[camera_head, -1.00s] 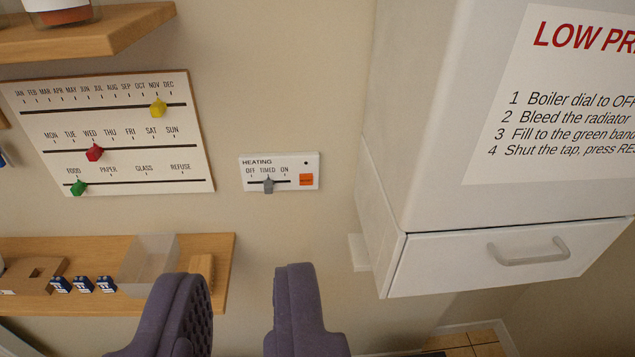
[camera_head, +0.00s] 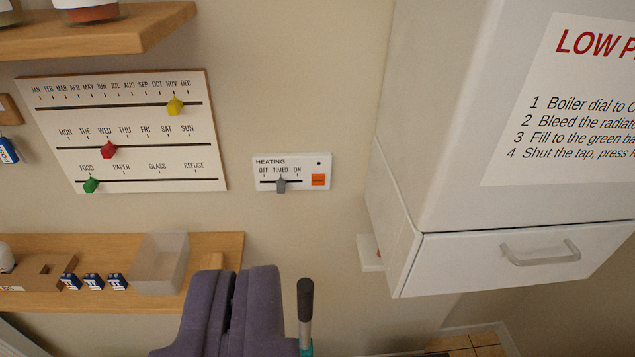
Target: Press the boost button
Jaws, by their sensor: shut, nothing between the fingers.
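The boost button is most likely the orange square button (camera_head: 318,180) at the right end of the white heating panel (camera_head: 292,172) on the wall; its small lettering is too small to read. A grey slider (camera_head: 281,185) on the panel stands at TIMED. My gripper (camera_head: 252,272) is shut and empty, its purple padded fingers together, below and to the left of the panel and apart from it.
A white cabinet (camera_head: 400,200) with a handled drawer (camera_head: 520,256) juts out at the right. A calendar board (camera_head: 130,125) with coloured sliders hangs at the left. A wooden shelf (camera_head: 225,250) with boxes lies at lower left. A dark-tipped metal rod (camera_head: 305,305) shows beside my gripper.

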